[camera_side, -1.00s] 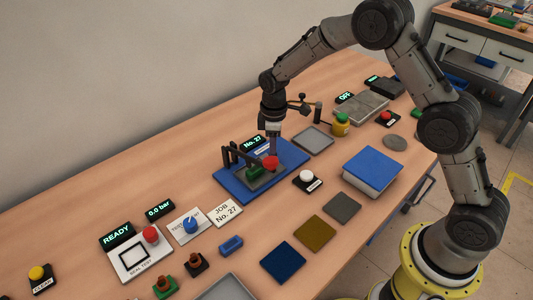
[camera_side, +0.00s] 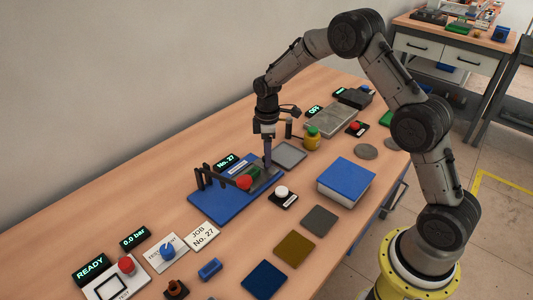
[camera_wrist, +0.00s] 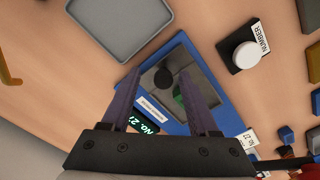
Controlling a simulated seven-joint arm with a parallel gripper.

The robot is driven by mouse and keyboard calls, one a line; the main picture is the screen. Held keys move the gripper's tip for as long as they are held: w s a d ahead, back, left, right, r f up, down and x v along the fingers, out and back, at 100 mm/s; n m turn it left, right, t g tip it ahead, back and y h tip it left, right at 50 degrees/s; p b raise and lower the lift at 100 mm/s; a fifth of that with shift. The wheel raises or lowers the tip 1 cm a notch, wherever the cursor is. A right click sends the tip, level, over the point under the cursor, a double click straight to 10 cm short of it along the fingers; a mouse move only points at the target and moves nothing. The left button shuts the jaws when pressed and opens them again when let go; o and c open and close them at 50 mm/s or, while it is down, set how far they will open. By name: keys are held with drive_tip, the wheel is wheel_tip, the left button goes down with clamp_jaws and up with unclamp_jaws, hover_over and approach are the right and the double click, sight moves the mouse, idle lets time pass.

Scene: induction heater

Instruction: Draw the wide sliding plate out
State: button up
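The wide sliding plate (camera_side: 267,179) is grey and lies at the right end of a blue base (camera_side: 225,207). A green block (camera_side: 254,173) sits on it beside a red ball-ended lever (camera_side: 243,183) on a black frame. My gripper (camera_side: 267,165) points down at the plate. In the wrist view its fingers (camera_wrist: 161,72) stand apart over the plate. Contact at the fingertips is not clear.
A grey tray (camera_side: 289,156) lies just beyond the base.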

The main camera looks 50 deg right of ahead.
wheel_tip(320, 180, up, 14)
idle(0.7)
drive_tip(key=shift+a, duration=0.1)
drive_tip(key=s+a+r+t, duration=0.4)
drive_tip(key=s+r, duration=0.9)
drive_tip(key=r, duration=0.3)
drive_tip(key=s+a+f+m, duration=0.1)
drive_tip(key=s+f+m, duration=0.3)
drive_tip(key=s, duration=0.5)
drive_tip(key=s+a+f+m+t, duration=0.1)
drive_tip(key=s+f+m, duration=0.3)
drive_tip(key=s, duration=0.6)
drive_tip(key=shift+m+t, duration=0.3)
drive_tip(key=shift+m, duration=0.2)
